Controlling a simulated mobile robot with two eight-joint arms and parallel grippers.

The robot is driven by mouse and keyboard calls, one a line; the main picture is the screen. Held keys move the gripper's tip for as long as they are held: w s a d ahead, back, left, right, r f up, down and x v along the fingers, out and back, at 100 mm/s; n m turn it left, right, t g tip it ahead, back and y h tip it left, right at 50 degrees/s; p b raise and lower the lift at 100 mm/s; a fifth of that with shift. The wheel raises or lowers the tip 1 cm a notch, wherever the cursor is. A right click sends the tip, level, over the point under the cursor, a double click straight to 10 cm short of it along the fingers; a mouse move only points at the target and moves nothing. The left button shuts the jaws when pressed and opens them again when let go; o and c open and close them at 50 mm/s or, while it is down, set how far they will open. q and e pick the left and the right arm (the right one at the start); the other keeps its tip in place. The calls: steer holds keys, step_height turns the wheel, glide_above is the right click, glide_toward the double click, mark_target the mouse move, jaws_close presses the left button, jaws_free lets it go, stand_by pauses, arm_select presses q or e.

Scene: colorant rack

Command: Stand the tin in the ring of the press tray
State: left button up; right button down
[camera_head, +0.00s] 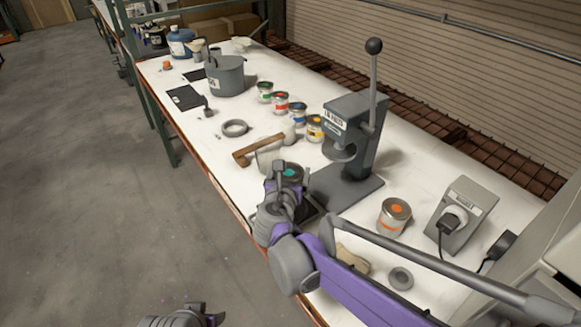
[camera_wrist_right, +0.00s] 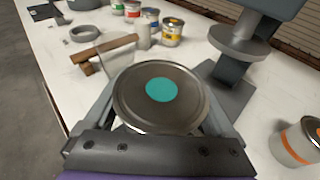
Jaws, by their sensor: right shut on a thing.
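A tin with a grey metal lid and a teal dot (camera_head: 291,171) is in my right gripper (camera_head: 283,188), beside the press. In the right wrist view the tin's lid (camera_wrist_right: 185,82) faces the camera, and the right gripper's fingers (camera_wrist_right: 158,108) close on both sides of it. The tin looks upright. I cannot tell whether the tin touches the tray. My left gripper (camera_head: 188,318) is at the bottom edge, off the table, mostly cut off.
The grey lever press (camera_head: 352,125) stands just behind the tin. An orange-dotted tin (camera_head: 394,216) is to its right. A mallet (camera_head: 262,148) and a clear vessel (camera_head: 268,158) lie close on the left. Several coloured tins (camera_head: 281,103), a grey pot (camera_head: 226,76) and a loose ring (camera_head: 235,128) stand farther back.

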steer(key=shift+w+f, duration=0.1)
steer(key=shift+f, duration=2.25)
steer(key=shift+f, duration=0.1)
steer(key=shift+f+b, duration=0.1)
steer(key=shift+b, duration=0.2)
jaws_free()
steer(key=shift+r, duration=0.2)
steer(key=shift+s+r, duration=0.15)
steer(key=shift+s, duration=0.05)
steer(key=v, duration=1.1)
steer(key=shift+s, duration=0.3)
